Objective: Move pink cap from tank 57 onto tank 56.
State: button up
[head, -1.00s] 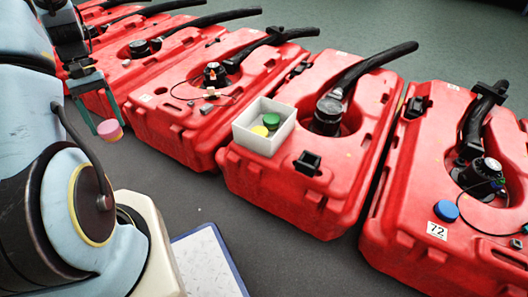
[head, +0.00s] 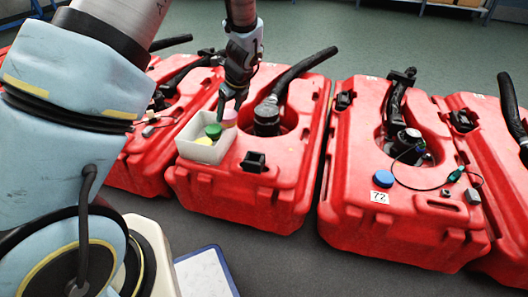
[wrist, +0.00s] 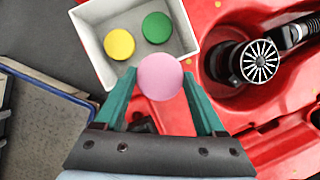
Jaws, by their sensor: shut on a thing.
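My gripper (head: 236,104) is shut on the pink cap (head: 229,118). In the wrist view the pink cap (wrist: 160,76) sits between the green fingertips of my gripper (wrist: 160,80), just outside the near rim of the white box as seen there. In the head view it shows at the box's far right corner, above a red tank (head: 265,190) with a black hose. I cannot tell its height over the tank. No number is readable on this tank, and I cannot tell which tanks are 56 and 57.
An open white box (head: 203,154) on that tank holds a green cap (head: 213,131) and a yellow cap (head: 203,141). The tank to its right has a blue cap (head: 384,178) and the label 72 (head: 380,197). More red tanks stand on both sides. A blue-edged board (head: 207,272) is in front.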

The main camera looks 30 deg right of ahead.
jog(key=s+d+m+h, duration=0.2)
jog(key=s+d+m, duration=0.1)
jog(key=d+m, duration=0.35)
jog(key=shift+n, duration=0.35)
jog(key=f+b, duration=0.1)
jog(key=f, duration=0.2)
jog(key=f+b, duration=0.1)
jog(key=f, duration=0.3)
jog(key=f+b, duration=0.2)
jog(key=f, duration=0.1)
jog(key=shift+s+d+f, duration=0.15)
jog(key=shift+s+d, duration=0.05)
jog(key=shift+d, duration=0.2)
jog(key=o, duration=1.6)
